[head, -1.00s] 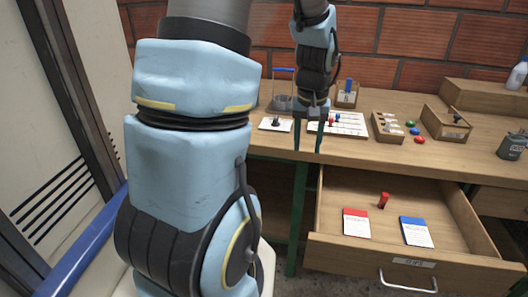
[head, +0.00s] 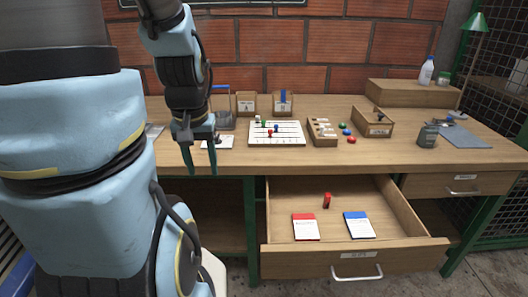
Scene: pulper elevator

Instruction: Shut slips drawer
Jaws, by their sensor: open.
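The slips drawer (head: 350,260) is pulled well out from under the wooden desk, with a label and a metal handle (head: 357,273) on its front. Inside lie a red-topped pad (head: 306,228), a blue-topped pad (head: 359,226) and a small red object (head: 327,200) standing upright. My gripper (head: 200,158) is open and empty, fingers pointing down, near the desk's front edge. It is left of the drawer and above its level, apart from the handle.
The desk top (head: 400,152) holds a white board with pegs (head: 276,134), small wooden boxes (head: 373,122), coloured knobs (head: 346,130) and a grey can (head: 428,136). A second drawer (head: 457,184) at right is shut. A green desk leg (head: 252,230) stands left of the open drawer.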

